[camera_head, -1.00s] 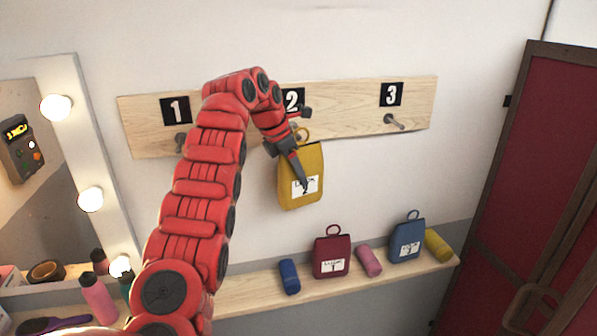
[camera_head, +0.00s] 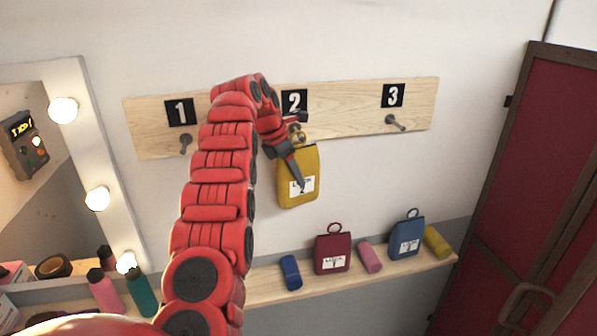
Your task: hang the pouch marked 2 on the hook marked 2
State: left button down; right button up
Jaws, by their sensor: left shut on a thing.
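The yellow pouch (camera_head: 313,165) hangs upright in front of the board's lower edge, below the black plate marked 2 (camera_head: 294,102). Its white label is partly covered by a dark finger. My left gripper (camera_head: 299,182) is shut on the yellow pouch, coming from the upper left across its front. The pouch's ring (camera_head: 298,136) is at the height of the hook under plate 2. My gripper hides most of that hook, so I cannot tell whether the ring is around it. My right gripper is not in view.
The wooden board (camera_head: 350,121) also carries empty hooks 1 (camera_head: 185,141) and 3 (camera_head: 396,122). On the shelf (camera_head: 262,288) below stand a red pouch (camera_head: 332,250), a blue pouch (camera_head: 406,237) and several small rolls. A lit mirror (camera_head: 66,200) and bottles are at left.

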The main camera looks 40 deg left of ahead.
pick_arm(q)
jog(key=shift+w+r, duration=0.1)
jog(key=shift+r, duration=0.35)
jog(key=shift+c, duration=0.7)
grip_release()
